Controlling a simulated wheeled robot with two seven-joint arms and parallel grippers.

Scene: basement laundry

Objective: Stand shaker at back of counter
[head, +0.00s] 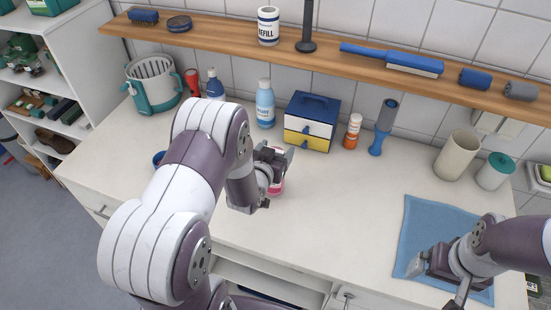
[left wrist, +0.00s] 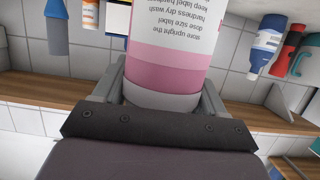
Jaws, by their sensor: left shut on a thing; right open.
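The shaker (head: 278,185), pink and white, is held over the middle of the counter (head: 330,215), mostly hidden behind my left gripper (head: 277,168) in the head view. The gripper is shut on it. In the left wrist view the shaker (left wrist: 175,50) stands between the fingers, with a printed white and pink label and a plain whitish end. That view is upside down, and the shaker looks about upright. I cannot tell whether its base touches the counter. My right gripper (head: 438,280) is open and empty above the blue cloth at the right.
A wooden shelf (head: 340,60) runs above. A blue cloth (head: 425,218) lies right.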

